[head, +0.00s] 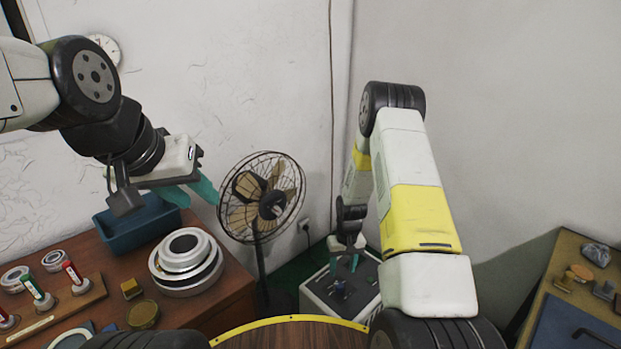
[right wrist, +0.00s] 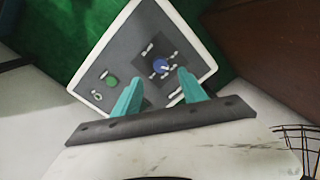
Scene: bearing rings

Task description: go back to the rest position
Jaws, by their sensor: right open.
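My left gripper (head: 203,203) hangs in the air at the upper left, above the brown table and near the blue bin. Its two teal fingers look apart, with nothing seen between them. My right gripper (head: 344,265) is low in the middle, pointing down over a white box with a dark grey top (head: 316,303). In the right wrist view its teal fingers (right wrist: 162,85) are spread and empty, with the box top (right wrist: 125,55) beyond them. A stack of pale bearing rings (head: 202,281) sits on the brown table, apart from both grippers.
The blue bin (head: 125,236) stands at the back of the brown table (head: 232,293). A wooden rack (head: 52,322) with colored tubes is at the left. A standing fan (head: 262,197) is between my arms. Another table (head: 544,300) with small parts is at the right.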

